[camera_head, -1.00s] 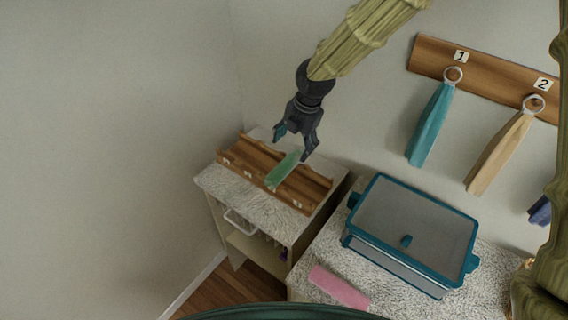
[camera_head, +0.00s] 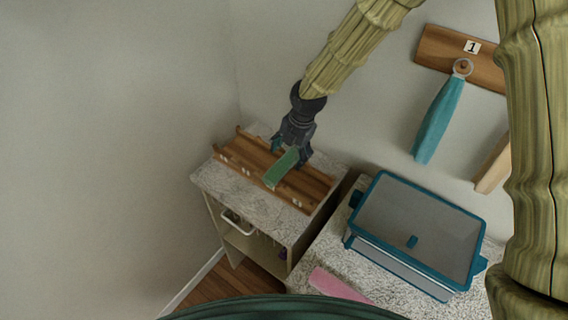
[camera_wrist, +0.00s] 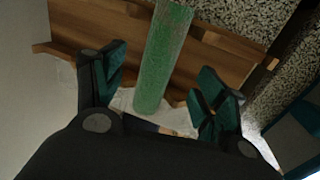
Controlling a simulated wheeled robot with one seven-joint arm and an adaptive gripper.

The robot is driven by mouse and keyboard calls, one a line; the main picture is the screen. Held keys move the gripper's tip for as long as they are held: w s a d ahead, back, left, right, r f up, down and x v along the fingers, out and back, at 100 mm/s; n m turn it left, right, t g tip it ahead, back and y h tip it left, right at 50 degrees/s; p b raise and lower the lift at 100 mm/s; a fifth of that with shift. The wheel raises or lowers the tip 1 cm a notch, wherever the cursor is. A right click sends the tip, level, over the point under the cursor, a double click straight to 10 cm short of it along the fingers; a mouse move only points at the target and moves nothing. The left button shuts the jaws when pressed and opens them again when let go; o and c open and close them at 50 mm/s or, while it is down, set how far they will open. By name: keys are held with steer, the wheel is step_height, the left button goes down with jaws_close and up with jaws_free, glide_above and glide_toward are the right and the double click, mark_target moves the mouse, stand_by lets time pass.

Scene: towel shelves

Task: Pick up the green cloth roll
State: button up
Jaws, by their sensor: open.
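The green cloth roll (camera_head: 281,168) lies across the wooden rack (camera_head: 236,160) on top of the small cabinet at the left. In the wrist view the roll (camera_wrist: 162,58) runs from the top edge down between the two finger pads. My gripper (camera_head: 289,147) is at the far end of the roll, just above the rack. In the wrist view my gripper (camera_wrist: 160,85) is open, one finger on each side of the roll, with gaps on both sides. I cannot tell how far the roll lies below the fingertips.
A teal-rimmed box (camera_head: 372,259) with a lid stands on the speckled counter to the right. A pink roll (camera_head: 338,286) lies before it. A teal towel (camera_head: 438,120) hangs from a wall board (camera_head: 437,52). The cabinet top (camera_head: 243,191) is clear in front of the rack.

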mark_target(287, 158)
steer(key=shift+w+p+x, duration=0.15)
steer(key=shift+p+x, duration=0.55)
steer(key=shift+x, duration=0.65)
steer(key=shift+w+p+x, duration=0.15)
steer(key=shift+p+x, duration=0.55)
steer(key=shift+x, duration=0.6)
steer(key=shift+s+r, duration=0.1)
steer(key=c, duration=1.1)
